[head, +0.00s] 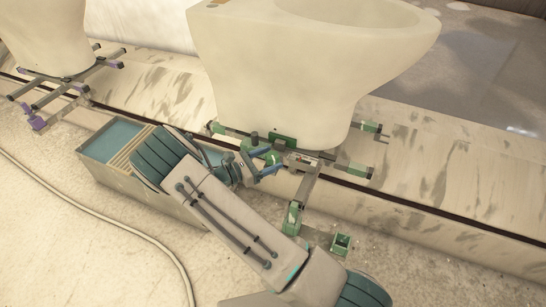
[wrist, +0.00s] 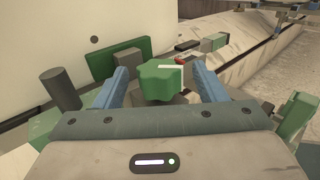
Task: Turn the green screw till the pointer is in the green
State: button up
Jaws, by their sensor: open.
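The green screw, a lobed knob (wrist: 160,80), stands in the wrist view between the two blue fingers of my gripper (wrist: 158,88). The fingers are apart, one on each side of the knob, with a visible gap at each side. In the head view my gripper (head: 264,165) is at the green-ended metal stand under the large white toilet bowl (head: 300,70). A small white scale with a red mark (wrist: 180,62) shows just behind the knob. The pointer's exact place on it is too small to tell.
A dark upright post (wrist: 61,90) and a green plate (wrist: 117,60) stand close to the left finger. A trough with blue water (head: 112,140) lies beneath my arm. A second bowl on a purple-ended stand (head: 62,90) is at the left. A hose (head: 100,215) lies on the floor.

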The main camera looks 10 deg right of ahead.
jog(key=p+v, duration=0.1)
jog(key=v, duration=1.1)
jog(key=shift+r, duration=0.15)
jog(key=s+d+r+m+g+y+p, duration=0.2)
jog(key=s+d+r+m+y+p, duration=0.15)
jog(key=r, duration=0.45)
jog(key=s+d+r+m+g+y+p, duration=0.2)
jog(key=d+r+m+g+y+p, duration=0.15)
jog(key=r, duration=0.35)
jog(key=s+d+r+m+g+y+p, duration=0.2)
jog(key=s+d+r+m+p, duration=0.15)
jog(key=r, duration=0.45)
jog(key=s+d+r+m+t+y+p, duration=0.1)
jog(key=s+r+m+t+y+p, duration=0.1)
jog(key=s+r+m+y+p, duration=0.2)
jog(key=s+d+r+m+t+y+p, duration=0.1)
jog(key=s+r+m+t+y+p, duration=0.2)
jog(key=s+r+m+p, duration=0.3)
jog(key=s+r+m+y, duration=0.1)
jog(key=s+r, duration=0.3)
jog(key=r, duration=0.6)
jog(key=shift+d+r, duration=0.4)
jog(key=shift+s, duration=0.1)
